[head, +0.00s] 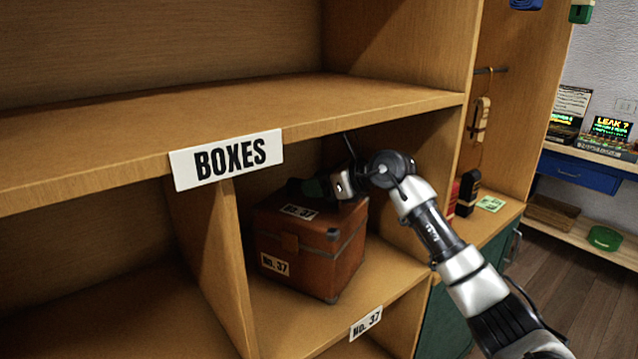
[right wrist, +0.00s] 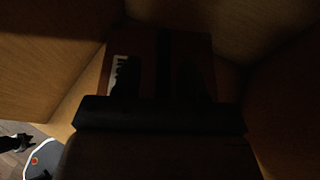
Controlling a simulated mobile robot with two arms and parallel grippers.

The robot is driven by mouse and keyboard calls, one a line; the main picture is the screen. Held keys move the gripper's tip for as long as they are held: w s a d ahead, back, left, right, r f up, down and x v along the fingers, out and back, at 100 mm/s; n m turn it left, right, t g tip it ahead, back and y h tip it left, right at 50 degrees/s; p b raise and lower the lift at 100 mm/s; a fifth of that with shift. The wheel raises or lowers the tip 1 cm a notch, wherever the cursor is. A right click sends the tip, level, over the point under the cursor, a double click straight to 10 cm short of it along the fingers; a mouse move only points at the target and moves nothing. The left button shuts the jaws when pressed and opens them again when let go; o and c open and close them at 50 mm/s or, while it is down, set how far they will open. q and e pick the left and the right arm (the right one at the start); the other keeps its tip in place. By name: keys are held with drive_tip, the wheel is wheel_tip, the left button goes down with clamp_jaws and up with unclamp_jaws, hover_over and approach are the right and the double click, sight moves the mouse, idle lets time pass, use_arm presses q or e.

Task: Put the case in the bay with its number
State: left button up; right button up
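The case (head: 305,245) is a brown box with dark edge trim and No. 37 labels on its front and top. In the head view it sits inside the bay (head: 390,283) whose front edge carries a No. 37 tag (head: 366,323). My right gripper (head: 318,188) is over the case's top. In the right wrist view the case (right wrist: 185,55) is dim. The dark fingers of my right gripper (right wrist: 160,88) appear spread on either side of a dark strip on its top. Contact is too dark to tell.
A BOXES sign (head: 226,159) hangs on the shelf edge (head: 330,112) just above the bay. An upright divider (head: 205,255) bounds the bay at left, and an empty bay (head: 110,310) lies beyond it. A dark red and black object (head: 466,193) stands on the ledge at right.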

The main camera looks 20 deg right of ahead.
drive_tip(key=shift+d, duration=0.15)
drive_tip(key=shift+s+d, duration=0.15)
drive_tip(key=shift+d, duration=0.05)
drive_tip(key=b+v, duration=0.2)
drive_tip(key=v, duration=0.3)
drive_tip(key=s+d+b, duration=0.3)
drive_tip(key=s+d, duration=0.4)
drive_tip(key=s, duration=0.1)
drive_tip(key=shift+s+d, duration=0.25)
drive_tip(key=shift+d, duration=0.05)
